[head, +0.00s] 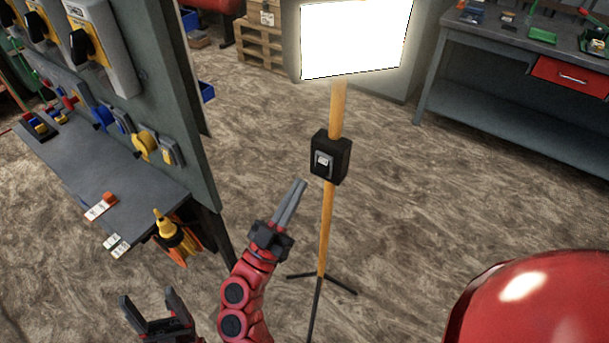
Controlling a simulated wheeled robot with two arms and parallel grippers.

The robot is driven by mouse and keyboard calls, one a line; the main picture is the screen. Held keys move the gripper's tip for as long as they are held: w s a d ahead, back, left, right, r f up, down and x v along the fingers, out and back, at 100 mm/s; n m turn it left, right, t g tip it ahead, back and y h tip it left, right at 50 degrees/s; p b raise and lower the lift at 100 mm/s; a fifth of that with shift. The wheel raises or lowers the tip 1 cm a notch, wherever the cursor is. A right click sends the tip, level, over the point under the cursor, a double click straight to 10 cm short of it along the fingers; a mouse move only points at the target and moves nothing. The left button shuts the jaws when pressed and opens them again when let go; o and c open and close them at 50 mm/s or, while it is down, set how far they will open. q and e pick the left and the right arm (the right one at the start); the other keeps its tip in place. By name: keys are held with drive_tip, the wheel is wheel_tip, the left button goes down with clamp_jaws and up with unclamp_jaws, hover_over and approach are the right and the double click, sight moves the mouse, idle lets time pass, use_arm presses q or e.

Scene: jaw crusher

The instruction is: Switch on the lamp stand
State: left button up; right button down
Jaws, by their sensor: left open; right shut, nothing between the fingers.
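The lamp stand is a yellow pole (327,225) on dark tripod legs, with a bright, glowing white lamp panel (355,38) at its top. A black switch box (338,160) with a light grey rocker switch (323,163) is fixed midway up the pole. My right gripper (302,183) is shut and empty; its fingertips point up toward the box, just left of and below it in the picture, with a small gap showing. My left gripper (148,300) is open and empty at the bottom left, well away from the stand.
A workbench (530,95) is at the upper right. A red rounded shape covers the lower right. Floor around the stand is clear.

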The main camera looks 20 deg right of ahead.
drive_tip(key=r+p+v, duration=0.1)
drive_tip(key=v, duration=0.5)
drive_tip(key=shift+s+a, duration=0.2)
drive_tip(key=shift+a, duration=0.1)
